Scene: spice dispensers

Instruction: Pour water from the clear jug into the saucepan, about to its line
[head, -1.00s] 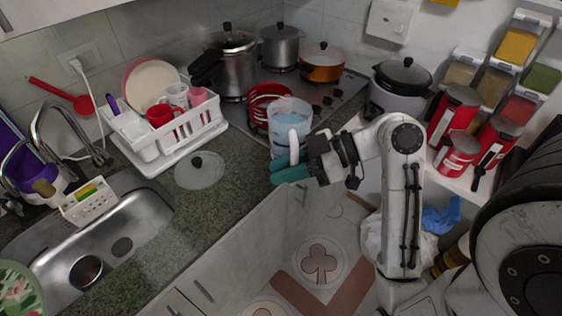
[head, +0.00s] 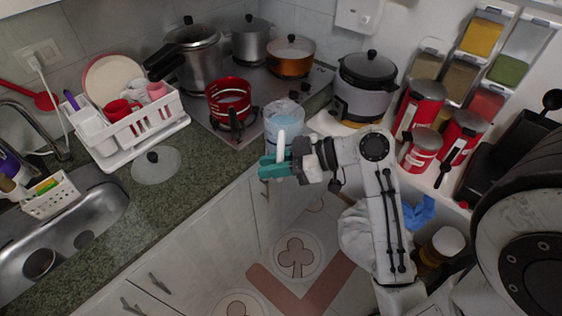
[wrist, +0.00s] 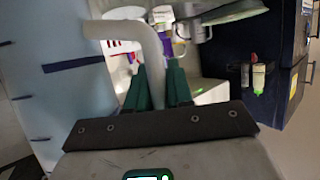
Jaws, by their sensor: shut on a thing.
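The clear jug (head: 284,122) holds bluish water and hangs roughly upright in front of the counter edge, to the right of the red pan. My gripper (head: 275,168) has teal fingers and is shut on the jug's white handle (head: 281,146). In the wrist view the jug (wrist: 50,75) fills the left side, with dark marks on its wall, and the teal fingers (wrist: 160,88) are at the handle (wrist: 150,40). The red saucepan (head: 229,97) stands open at the front of the hob, with a dark handle toward me.
A steel pressure cooker (head: 198,60), a grey pot (head: 250,42) and a copper pot (head: 291,58) stand behind on the hob. A rice cooker (head: 366,85) is right of the jug. A white dish rack (head: 135,130) and a glass lid (head: 156,166) lie left.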

